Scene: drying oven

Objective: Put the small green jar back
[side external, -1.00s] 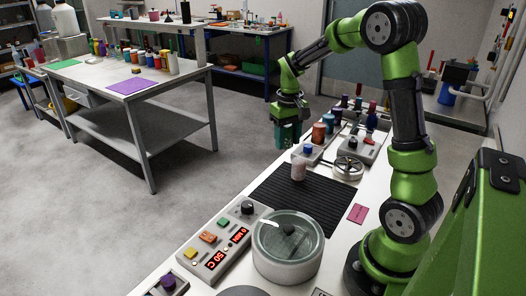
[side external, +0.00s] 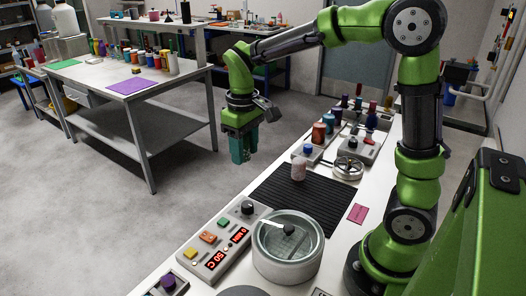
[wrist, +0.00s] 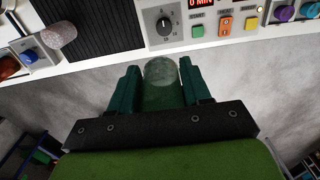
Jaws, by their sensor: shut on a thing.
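My gripper (side external: 241,152) hangs over the floor, past the far edge of the white bench, with its fingers pointing down. In the wrist view its two dark green fingers (wrist: 162,85) are shut on a small green jar (wrist: 161,73) with a pale, greyish rounded end, between the fingertips. In the side view the fingers largely hide the jar. The jar is held clear of the bench and of the work table.
The work table (side external: 110,82) at left holds a purple mat (side external: 137,86), a green mat (side external: 65,64) and several jars. On the bench are a black ribbed mat (side external: 300,201), a pale pinkish jar (side external: 299,169), a round lidded vessel (side external: 280,262) and a control panel (side external: 196,262).

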